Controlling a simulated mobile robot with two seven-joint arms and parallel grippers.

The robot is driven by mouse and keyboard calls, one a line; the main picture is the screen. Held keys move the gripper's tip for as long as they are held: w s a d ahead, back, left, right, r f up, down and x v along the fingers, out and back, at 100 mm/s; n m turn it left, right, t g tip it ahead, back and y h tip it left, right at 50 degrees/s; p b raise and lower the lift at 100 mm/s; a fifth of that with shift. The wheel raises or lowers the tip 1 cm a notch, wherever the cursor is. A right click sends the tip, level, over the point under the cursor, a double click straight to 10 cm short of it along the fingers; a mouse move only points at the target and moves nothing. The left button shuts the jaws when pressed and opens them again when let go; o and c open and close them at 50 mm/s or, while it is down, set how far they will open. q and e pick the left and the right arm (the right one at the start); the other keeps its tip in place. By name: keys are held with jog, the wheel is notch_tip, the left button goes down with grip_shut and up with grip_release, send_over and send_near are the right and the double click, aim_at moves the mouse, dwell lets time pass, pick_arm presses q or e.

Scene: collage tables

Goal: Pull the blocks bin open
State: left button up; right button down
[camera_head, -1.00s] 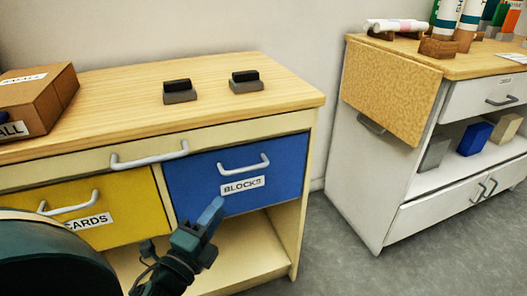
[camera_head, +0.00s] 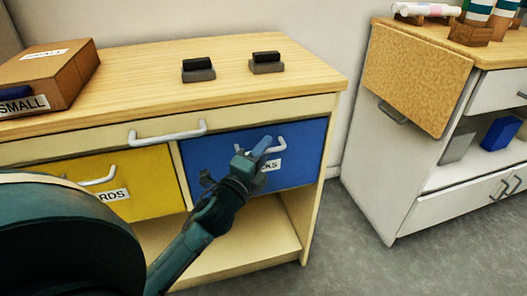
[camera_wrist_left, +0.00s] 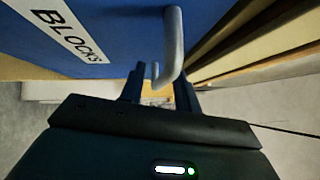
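The blue blocks bin (camera_head: 305,160) sits in the right opening of the wooden table, its front about flush and closed. Its white handle (camera_head: 281,142) is partly hidden behind my left gripper (camera_head: 252,152), which is at the bin front. In the left wrist view the "BLOCKS" label (camera_wrist_left: 68,35) is at upper left on the blue front. There the left gripper (camera_wrist_left: 158,88) has its fingers spread, with the handle (camera_wrist_left: 173,45) reaching toward the gap between them. I cannot tell whether they touch it. My right gripper is not in view.
A yellow cards bin (camera_head: 140,180) with its own handle is left of the blue bin. A white handle (camera_head: 168,132) is on the rail above. Two dark blocks and a cardboard box (camera_head: 55,75) rest on the tabletop. A white cabinet (camera_head: 400,180) stands right, across grey floor.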

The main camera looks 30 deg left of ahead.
pick_arm(q)
jog(key=shift+w, duration=0.2)
grip_shut()
dwell(0.6)
